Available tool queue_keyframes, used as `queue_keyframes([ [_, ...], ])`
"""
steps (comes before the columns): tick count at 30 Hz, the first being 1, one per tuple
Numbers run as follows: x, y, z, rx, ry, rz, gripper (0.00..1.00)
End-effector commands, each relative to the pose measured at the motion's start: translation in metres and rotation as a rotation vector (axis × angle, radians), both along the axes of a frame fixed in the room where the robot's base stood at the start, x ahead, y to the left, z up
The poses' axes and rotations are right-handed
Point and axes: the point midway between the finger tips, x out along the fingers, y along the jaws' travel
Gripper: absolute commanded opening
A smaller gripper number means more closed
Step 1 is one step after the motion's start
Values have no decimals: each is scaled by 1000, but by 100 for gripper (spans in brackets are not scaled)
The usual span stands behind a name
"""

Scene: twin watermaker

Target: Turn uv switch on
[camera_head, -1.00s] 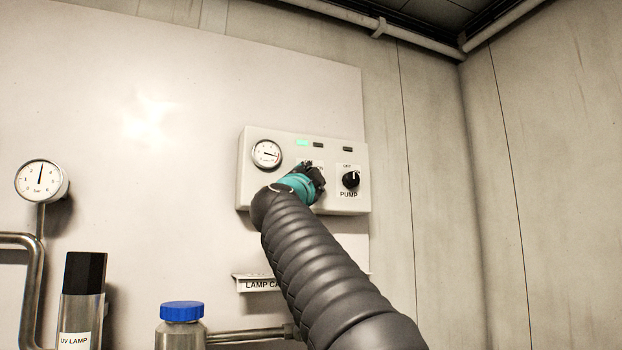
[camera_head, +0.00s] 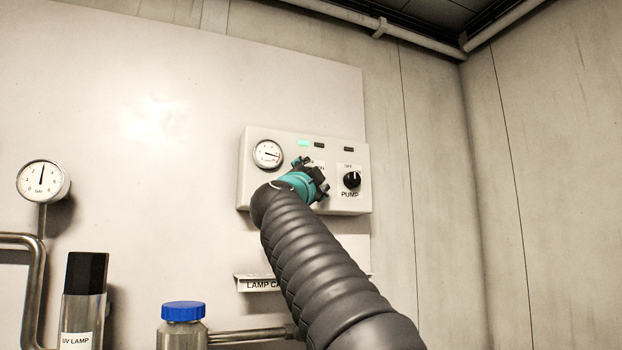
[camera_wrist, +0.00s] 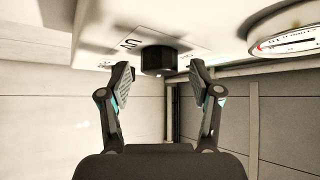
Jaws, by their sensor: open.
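The control box (camera_head: 248,188) is on the wall panel, with a small gauge (camera_head: 267,154), a lit green lamp (camera_head: 303,143) and two dark lamps at its top. The black pump knob (camera_head: 352,180) is at its right. My gripper (camera_head: 312,176) is in front of the box's middle and hides the switch there in the head view. In the wrist view a black knob (camera_wrist: 159,60), beside a partly visible label, sits just beyond and between my open fingers (camera_wrist: 160,85). The fingers look apart from the knob, and nothing is held.
A larger pressure gauge (camera_head: 42,181) and pipe are at the left. A UV lamp cylinder (camera_head: 84,305) and a blue-capped vessel (camera_head: 183,312) stand below. A lamp label ledge (camera_head: 258,284) is under the box. The wall to the right is bare.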

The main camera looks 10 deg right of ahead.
Motion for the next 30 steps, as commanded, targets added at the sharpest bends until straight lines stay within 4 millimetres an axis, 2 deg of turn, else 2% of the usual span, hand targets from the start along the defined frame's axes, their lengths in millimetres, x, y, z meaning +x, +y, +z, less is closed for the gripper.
queue_keyframes([
  [8,-13,7,-6,0,2,1,64],
  [24,-79,41,-41,-1,1,3,64],
  [30,-94,49,-49,0,1,1,64],
])
